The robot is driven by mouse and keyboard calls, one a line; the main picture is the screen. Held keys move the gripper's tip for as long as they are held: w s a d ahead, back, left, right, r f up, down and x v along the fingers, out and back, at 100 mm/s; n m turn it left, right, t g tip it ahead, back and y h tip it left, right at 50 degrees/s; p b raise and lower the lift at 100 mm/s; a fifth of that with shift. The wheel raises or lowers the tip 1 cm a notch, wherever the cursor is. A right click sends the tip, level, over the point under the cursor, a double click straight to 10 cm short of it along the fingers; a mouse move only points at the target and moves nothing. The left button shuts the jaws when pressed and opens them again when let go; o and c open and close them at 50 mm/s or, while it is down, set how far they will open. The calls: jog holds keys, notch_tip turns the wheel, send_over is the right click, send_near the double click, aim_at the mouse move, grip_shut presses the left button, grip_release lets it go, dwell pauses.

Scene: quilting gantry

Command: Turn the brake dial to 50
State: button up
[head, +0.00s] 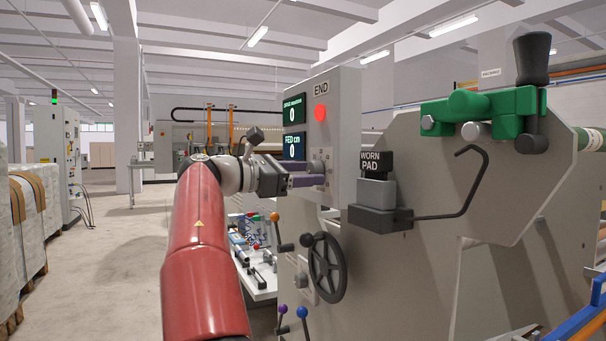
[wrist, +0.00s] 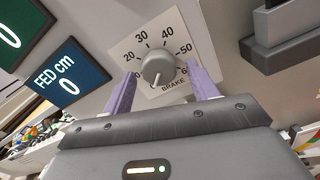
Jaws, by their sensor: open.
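The brake dial (wrist: 158,68) is a round grey knob on a white scale plate (wrist: 120,50) in the wrist view. The plate reads 20, 30, 40, 50 and 60, with BRAKE below. A pale line on the knob points downward, away from the 50 at upper right. My gripper (wrist: 160,76) is open, its purple fingers on either side of the knob. I cannot tell whether they touch it. In the head view my gripper (head: 308,174) is at the grey control panel (head: 345,120), and its fingers partly hide the dial.
Above the dial are a red END button (head: 320,113) and two displays, the lower reading FED cm 0 (head: 294,148). To the right, a WORN PAD block (head: 376,163) and bent rod (head: 470,190) stick out. A handwheel (head: 327,267) is below.

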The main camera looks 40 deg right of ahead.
jog(key=shift+c, duration=0.5)
jog(key=c, duration=0.9)
